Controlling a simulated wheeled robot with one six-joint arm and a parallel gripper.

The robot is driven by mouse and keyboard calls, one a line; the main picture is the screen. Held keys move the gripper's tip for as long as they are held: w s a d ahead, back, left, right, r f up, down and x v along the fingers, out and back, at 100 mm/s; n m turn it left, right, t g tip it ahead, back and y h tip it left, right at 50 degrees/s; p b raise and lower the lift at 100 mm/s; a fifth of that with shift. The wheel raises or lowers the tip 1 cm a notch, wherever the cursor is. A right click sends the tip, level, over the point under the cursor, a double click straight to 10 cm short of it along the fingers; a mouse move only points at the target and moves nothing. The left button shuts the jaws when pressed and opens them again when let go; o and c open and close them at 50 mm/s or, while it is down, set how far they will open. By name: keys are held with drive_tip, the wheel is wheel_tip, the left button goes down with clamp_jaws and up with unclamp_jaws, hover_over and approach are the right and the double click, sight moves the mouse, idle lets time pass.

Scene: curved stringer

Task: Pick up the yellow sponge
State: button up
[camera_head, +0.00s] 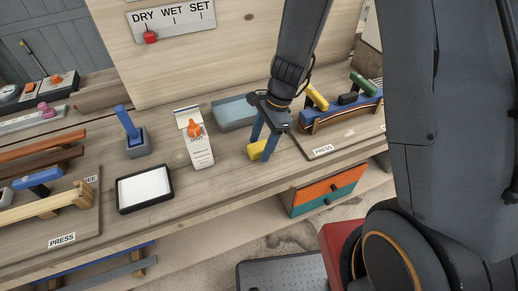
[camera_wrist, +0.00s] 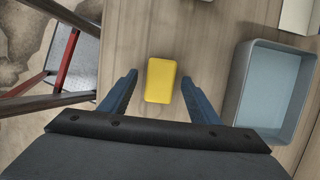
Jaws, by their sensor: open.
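The yellow sponge (camera_wrist: 160,81) lies flat on the wooden bench in the wrist view, between the two blue fingers of my gripper (camera_wrist: 160,93). Bench surface shows between the sponge and each finger, so neither appears to touch it. In the head view the sponge (camera_head: 257,149) is partly hidden behind a finger of my gripper (camera_head: 262,149), which points down at the bench. My gripper is open and holds nothing. I cannot tell the exact height of the fingertips above the bench.
A grey-blue tray (camera_head: 233,113) stands close beside the gripper; it also shows at right in the wrist view (camera_wrist: 235,92). The bench's front edge is near the sponge.

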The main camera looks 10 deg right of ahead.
sight(261, 146)
drive_tip(key=c, duration=1.2)
wheel_tip(261, 146, up, 10)
drive_tip(key=b, duration=0.1)
drive_tip(key=o, duration=0.3)
drive_tip(key=shift+c, duration=0.7)
